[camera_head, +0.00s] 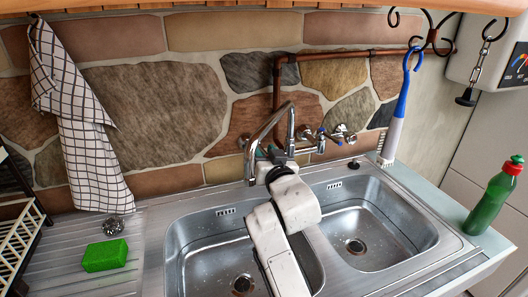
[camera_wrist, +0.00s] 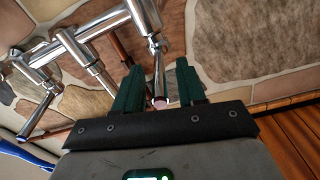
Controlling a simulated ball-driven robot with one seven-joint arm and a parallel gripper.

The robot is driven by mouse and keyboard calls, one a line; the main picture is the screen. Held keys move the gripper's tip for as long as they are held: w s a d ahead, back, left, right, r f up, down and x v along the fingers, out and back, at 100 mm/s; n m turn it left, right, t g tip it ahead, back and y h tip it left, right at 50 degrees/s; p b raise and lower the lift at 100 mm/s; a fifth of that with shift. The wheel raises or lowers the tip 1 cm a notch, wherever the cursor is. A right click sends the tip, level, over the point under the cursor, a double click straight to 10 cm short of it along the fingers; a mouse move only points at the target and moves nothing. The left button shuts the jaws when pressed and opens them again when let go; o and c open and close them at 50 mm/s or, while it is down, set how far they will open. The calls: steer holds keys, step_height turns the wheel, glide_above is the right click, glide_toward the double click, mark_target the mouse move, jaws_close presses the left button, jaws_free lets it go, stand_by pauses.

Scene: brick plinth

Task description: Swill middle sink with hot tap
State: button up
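The chrome mixer tap (camera_head: 291,130) is on the stone wall above the double sink; its arched spout comes down near the rear of the left bowl (camera_head: 200,245). The right bowl (camera_head: 372,225) lies beside it. No water stream is visible. My gripper (camera_head: 270,153) is at the tap's left end, partly hidden by my white arm. In the wrist view, its two green fingers (camera_wrist: 159,66) are apart. A chrome tap part with a pinkish-red end (camera_wrist: 159,102) shows between them, with gaps on both sides; contact is not visible.
A green sponge (camera_head: 105,256) and a wire scourer (camera_head: 113,227) lie on the left drainer. A checked towel (camera_head: 80,130) hangs left. A green bottle (camera_head: 492,202) stands at the right.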

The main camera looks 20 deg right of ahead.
jaws_close()
stand_by(0.4)
stand_by(0.4)
